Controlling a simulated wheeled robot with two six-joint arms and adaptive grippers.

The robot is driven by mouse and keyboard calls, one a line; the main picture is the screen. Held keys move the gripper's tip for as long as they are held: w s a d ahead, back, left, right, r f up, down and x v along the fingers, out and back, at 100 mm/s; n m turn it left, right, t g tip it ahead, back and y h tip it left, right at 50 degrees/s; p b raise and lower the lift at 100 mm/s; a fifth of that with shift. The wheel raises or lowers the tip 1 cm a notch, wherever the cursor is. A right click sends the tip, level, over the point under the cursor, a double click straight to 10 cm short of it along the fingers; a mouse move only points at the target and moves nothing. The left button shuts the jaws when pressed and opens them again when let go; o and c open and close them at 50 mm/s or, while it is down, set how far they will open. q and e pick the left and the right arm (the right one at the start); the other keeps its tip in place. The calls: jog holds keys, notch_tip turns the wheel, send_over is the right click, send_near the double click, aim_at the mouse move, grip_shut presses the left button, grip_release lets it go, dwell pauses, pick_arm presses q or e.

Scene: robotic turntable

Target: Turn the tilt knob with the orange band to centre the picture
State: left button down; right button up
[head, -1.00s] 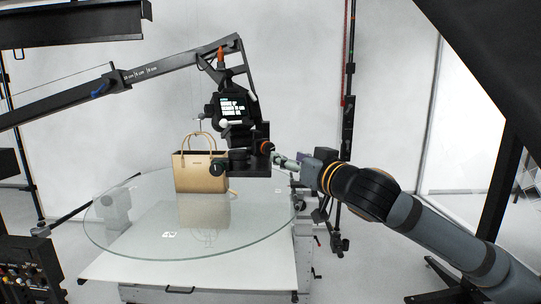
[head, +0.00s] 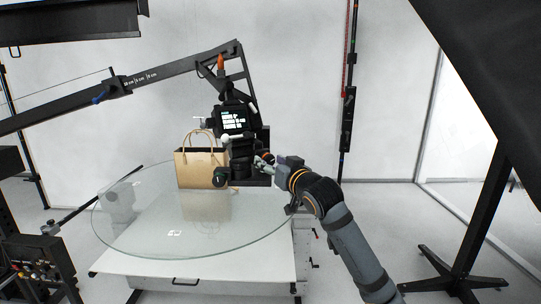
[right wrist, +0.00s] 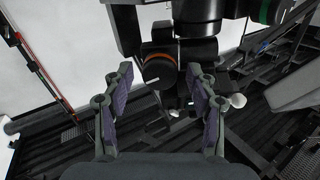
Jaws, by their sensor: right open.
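The tilt knob with the orange band (right wrist: 158,66) is a dark cylinder in the right wrist view, ahead of and between my open fingers. My right gripper (right wrist: 160,74) has its two purple-padded fingers spread wide, with nothing held. In the head view my right gripper (head: 266,161) is close to the right side of the camera head, and the orange-banded knob is mostly hidden there. The camera (head: 238,148) hangs on the boom and has a lit screen (head: 233,121) with small text I cannot read. My left gripper is not in view.
A second knob with a green band (head: 220,177) sits at the camera head's lower left. A tan handbag (head: 197,171) stands on the round glass turntable (head: 140,238). The camera boom (head: 60,108) crosses from the left. A dark stand (head: 470,235) is at the right.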

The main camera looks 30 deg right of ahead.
jog(key=shift+w, duration=0.3)
jog(key=c, duration=1.2)
jog(key=shift+o, duration=0.2)
